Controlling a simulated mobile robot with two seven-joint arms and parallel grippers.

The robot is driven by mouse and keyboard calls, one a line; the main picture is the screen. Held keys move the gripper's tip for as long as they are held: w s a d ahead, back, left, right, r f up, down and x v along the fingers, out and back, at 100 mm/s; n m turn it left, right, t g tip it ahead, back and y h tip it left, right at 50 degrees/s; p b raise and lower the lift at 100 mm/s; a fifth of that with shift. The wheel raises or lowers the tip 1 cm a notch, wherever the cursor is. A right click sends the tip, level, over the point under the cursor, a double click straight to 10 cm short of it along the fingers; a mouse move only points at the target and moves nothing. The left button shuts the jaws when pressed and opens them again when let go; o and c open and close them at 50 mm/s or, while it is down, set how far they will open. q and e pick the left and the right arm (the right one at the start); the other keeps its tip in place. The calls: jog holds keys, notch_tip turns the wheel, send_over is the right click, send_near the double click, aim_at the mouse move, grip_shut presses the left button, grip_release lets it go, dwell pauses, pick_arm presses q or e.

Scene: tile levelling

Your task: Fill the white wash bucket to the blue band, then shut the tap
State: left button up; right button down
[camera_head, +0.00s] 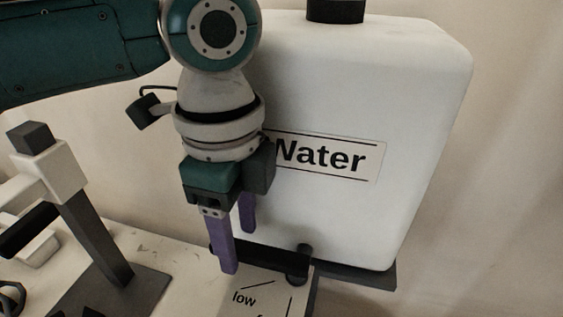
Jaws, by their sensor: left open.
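A large white water tank (405,110) labelled "Water" stands at the centre right, with a black cap on top. A small dark fitting (298,268) shows at its lower front edge; it may be the tap, but I cannot tell if it is open or shut. My left gripper (238,250) hangs in front of the tank's lower left, its two purple fingers pointing down, apart and empty. The fingertips are left of the dark fitting. I make out no white bucket with a blue band. My right gripper is not in view.
A pale plate (265,300) marked "low" with black lines lies at the bottom centre. A dark post on a flat base (130,292) with a white clamp stands at the left. The pale tabletop (165,255) between post and gripper is mostly clear.

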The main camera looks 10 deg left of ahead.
pick_arm(q)
jog(key=shift+f, duration=0.45)
grip_shut()
dwell(1.1)
